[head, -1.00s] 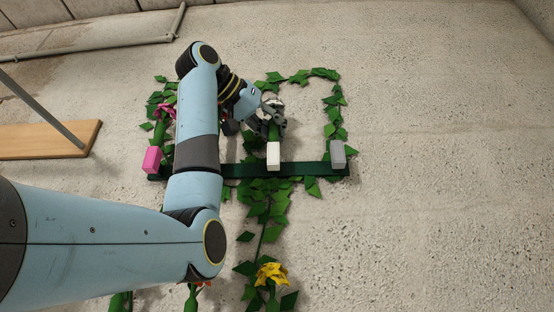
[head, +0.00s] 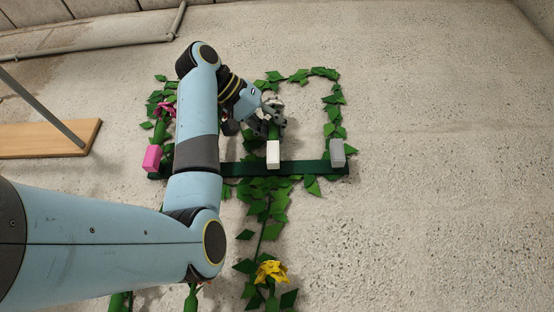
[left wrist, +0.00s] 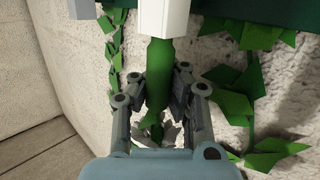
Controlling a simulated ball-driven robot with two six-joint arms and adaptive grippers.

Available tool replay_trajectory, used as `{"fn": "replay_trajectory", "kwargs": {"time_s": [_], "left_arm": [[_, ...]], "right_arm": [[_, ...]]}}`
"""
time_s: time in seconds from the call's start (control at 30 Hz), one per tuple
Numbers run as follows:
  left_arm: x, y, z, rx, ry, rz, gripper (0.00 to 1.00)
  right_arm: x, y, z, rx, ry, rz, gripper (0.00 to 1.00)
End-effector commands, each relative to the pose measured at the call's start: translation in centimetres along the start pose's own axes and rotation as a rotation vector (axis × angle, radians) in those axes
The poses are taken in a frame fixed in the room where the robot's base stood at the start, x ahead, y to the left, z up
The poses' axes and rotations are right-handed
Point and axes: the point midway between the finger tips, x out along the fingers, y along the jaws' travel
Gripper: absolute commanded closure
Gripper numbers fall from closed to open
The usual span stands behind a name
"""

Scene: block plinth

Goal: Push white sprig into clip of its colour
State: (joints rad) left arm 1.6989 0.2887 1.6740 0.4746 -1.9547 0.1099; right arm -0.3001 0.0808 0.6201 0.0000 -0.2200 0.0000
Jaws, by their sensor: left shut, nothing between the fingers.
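The white clip (head: 273,154) is a white block on a dark green bar, and it also shows at the top of the left wrist view (left wrist: 163,18). The white sprig's green stem (left wrist: 159,75) meets the edge of this clip, and its pale flower (left wrist: 172,134) is partly hidden low between my finger links. How deep the stem sits cannot be told. My left gripper (head: 270,122) is at the sprig, just beyond the clip in the head view. It is shut with nothing gripped; its fingers (left wrist: 160,88) overlap the stem in the left wrist view. My right gripper is out of view.
A pink clip (head: 152,158) with a pink flower (head: 166,109) beyond it and a grey clip (head: 337,152) are on the same bar (head: 305,169). Leafy vines (head: 335,105) surround them. A yellow flower (head: 270,271) is nearer. Bare concrete lies to the right.

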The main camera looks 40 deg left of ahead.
Motion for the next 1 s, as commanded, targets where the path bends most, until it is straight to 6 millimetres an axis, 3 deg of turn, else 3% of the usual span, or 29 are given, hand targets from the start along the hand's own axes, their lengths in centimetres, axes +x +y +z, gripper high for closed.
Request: {"fn": "replay_trajectory", "kwargs": {"time_s": [0.07,0.3,1.0], "left_arm": [[0.01,-0.01,0.0,0.0,-0.001,0.0,1.0],[0.01,-0.01,0.0,0.0,-0.001,0.0,0.68],[0.0,0.0,-0.01,0.0,-0.001,0.0,0.67]], "right_arm": [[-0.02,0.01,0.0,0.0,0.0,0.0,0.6],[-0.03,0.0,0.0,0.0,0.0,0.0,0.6],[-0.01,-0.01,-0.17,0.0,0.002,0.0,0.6]]}}
